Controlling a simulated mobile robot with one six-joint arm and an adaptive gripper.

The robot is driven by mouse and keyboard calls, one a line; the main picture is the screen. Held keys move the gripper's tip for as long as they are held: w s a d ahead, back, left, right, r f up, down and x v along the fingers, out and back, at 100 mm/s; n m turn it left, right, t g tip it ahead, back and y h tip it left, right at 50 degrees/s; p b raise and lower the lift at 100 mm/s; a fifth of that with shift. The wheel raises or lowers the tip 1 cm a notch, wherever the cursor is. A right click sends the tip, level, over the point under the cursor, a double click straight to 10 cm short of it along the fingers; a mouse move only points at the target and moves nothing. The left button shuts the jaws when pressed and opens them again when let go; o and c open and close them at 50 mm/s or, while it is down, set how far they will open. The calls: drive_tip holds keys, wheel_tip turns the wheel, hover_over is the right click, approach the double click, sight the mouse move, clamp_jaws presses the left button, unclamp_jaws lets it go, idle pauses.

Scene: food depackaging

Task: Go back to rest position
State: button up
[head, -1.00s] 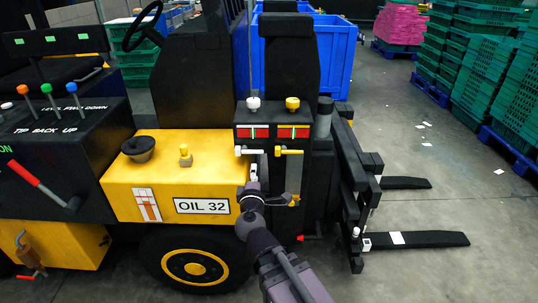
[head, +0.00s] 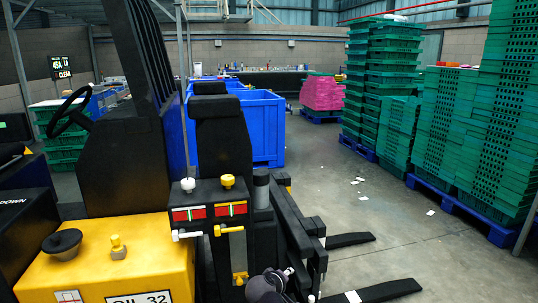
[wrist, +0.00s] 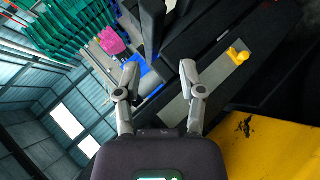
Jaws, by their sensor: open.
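My gripper (wrist: 159,70) is open in the wrist view, its two grey fingers spread with nothing between them. In the head view, part of my gripper and wrist shows at the bottom edge, in front of the forklift's dark side. The yellow handle (wrist: 238,53) on a grey strip is to the right of my fingers in the wrist view, apart from them. In the head view this handle (head: 240,278) is left of my gripper. Above it, the black control box (head: 208,212) carries a white knob (head: 188,185) and a yellow knob (head: 227,182).
The forklift's yellow body (head: 120,262) fills the lower left. Its forks (head: 348,240) reach right over the floor. A blue bin (head: 262,130) stands behind. Green crate stacks (head: 455,130) line the right. Open grey floor (head: 400,225) lies between.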

drive_tip(key=s+d+f+m+g+y, duration=0.5)
drive_tip(key=s+d+f+m+g, duration=0.4)
drive_tip(key=s+d, duration=0.25)
wheel_tip(320, 180, up, 22)
drive_tip(key=n+g+p, duration=0.1)
drive_tip(key=p, duration=2)
drive_tip(key=shift+w+d, duration=0.3)
